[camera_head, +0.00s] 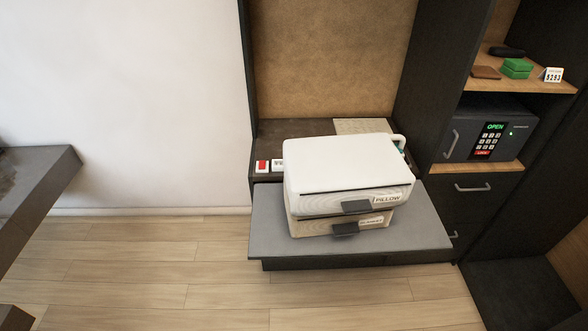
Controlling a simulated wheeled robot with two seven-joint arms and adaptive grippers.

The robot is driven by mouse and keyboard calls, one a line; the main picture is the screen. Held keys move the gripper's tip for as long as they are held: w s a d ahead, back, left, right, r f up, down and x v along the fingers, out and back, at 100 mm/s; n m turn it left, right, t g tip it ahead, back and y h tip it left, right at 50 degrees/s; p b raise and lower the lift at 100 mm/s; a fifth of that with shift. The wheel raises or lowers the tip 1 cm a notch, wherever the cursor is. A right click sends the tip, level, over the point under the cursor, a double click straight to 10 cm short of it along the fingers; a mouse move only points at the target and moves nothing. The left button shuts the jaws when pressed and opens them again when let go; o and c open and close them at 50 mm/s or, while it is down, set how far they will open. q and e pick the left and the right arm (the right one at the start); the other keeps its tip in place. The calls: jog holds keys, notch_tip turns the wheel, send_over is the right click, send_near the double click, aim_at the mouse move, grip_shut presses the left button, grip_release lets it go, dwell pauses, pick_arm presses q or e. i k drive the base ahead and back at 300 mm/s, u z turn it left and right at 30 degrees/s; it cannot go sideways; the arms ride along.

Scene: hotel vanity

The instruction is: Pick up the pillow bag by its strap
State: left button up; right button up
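The white pillow bag (345,165), with a label reading PILLOW (388,199), lies flat on top of a second, beige bag (310,228). A short dark strap (357,206) sits at the middle of the pillow bag's front edge. The lower bag has a similar dark strap (346,229) just below, and its label is too small to read surely. Both bags rest on a grey padded bench (425,225). Neither of my grippers shows in the head view.
Behind the bags, a dark shelf top (300,129) holds a small red and white item (262,166). A white curved handle (399,140) shows behind the bag. A safe (490,130) and drawers (472,187) stand right. A dark counter (35,180) juts in left. Floor is clear in front.

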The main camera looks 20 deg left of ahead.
aim_at(358, 174)
jog(key=z, duration=2.2)
jog(key=i, duration=2.15)
jog(key=u, duration=3.1)
